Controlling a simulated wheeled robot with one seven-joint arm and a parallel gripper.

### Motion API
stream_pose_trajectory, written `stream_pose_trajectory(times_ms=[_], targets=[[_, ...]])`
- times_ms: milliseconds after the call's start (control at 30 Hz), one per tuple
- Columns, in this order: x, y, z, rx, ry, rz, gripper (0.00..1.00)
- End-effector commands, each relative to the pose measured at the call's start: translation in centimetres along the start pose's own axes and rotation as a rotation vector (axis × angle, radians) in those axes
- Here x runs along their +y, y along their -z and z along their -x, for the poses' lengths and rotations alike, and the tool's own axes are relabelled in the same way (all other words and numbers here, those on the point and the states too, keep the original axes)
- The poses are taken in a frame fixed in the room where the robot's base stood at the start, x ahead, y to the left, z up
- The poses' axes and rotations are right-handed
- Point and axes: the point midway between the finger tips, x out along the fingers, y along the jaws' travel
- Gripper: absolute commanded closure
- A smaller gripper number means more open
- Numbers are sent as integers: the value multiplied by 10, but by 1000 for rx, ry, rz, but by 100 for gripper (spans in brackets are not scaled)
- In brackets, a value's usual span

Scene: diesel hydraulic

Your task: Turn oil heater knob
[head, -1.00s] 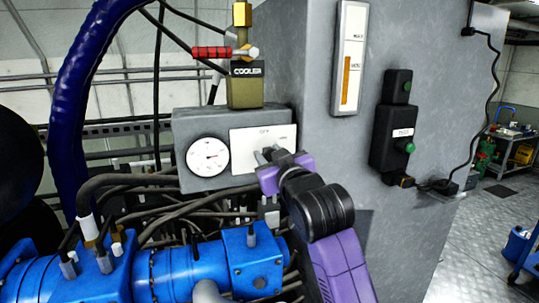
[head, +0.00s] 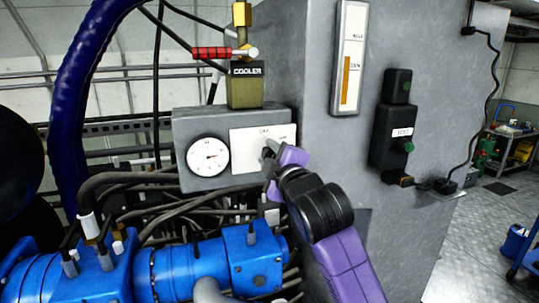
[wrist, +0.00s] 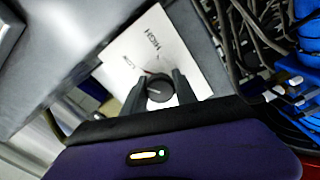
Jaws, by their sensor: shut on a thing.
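The oil heater knob (wrist: 158,88) is a round black dial on a white label plate (head: 251,150). The plate is on the front of a grey box, right of a round gauge. In the wrist view the plate (wrist: 130,52) shows the word HIGH. My gripper (wrist: 160,90) has its two dark fingers on either side of the knob, shut on it. In the head view my gripper (head: 268,153) reaches the plate from the right, and its fingers hide the knob.
The grey box (head: 180,128) also carries the white gauge (head: 208,157). Above it is a COOLER block (head: 244,85) with a red-handled valve (head: 211,53). Blue hydraulic parts (head: 190,265) and hoses lie below. A black switch box (head: 393,135) is on the grey panel to the right.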

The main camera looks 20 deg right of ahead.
Motion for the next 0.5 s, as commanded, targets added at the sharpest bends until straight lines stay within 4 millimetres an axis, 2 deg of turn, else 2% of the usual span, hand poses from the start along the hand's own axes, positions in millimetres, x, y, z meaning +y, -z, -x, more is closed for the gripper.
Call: stream_pose_trajectory(times_ms=[500], targets=[[0, 0, 0, 2, 0, 493, 100]])
